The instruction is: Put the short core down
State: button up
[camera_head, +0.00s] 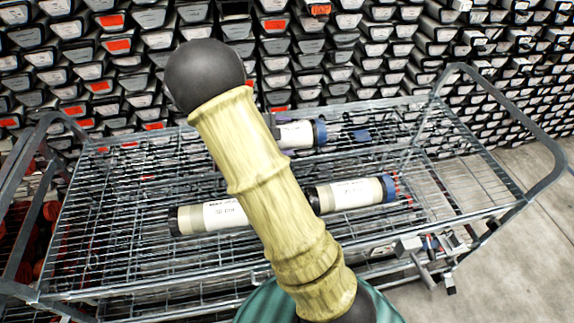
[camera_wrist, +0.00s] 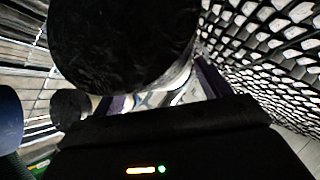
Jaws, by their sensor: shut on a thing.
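In the wrist view, my gripper (camera_wrist: 165,96) is shut on the short core (camera_wrist: 125,45). Its big dark round end fills the upper left of that view, and a pale strip of tube shows beside it.
The wire cart has raised tube handles at its left and right ends. Bare wire deck shows at the right and left. Stacked racks of core trays (camera_head: 350,50) stand close behind it. A clamp-like metal part (camera_head: 425,255) sits at the cart's front right.

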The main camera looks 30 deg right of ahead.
jog(key=shift+r, duration=0.15)
jog(key=shift+f, duration=3.15)
jog(key=shift+f, duration=1.85)
jog(key=o, duration=2.1)
jog(key=shift+s+f, duration=0.1)
jog(key=shift+f, duration=0.05)
jog(key=shift+c, duration=0.2)
jog(key=v, duration=1.2)
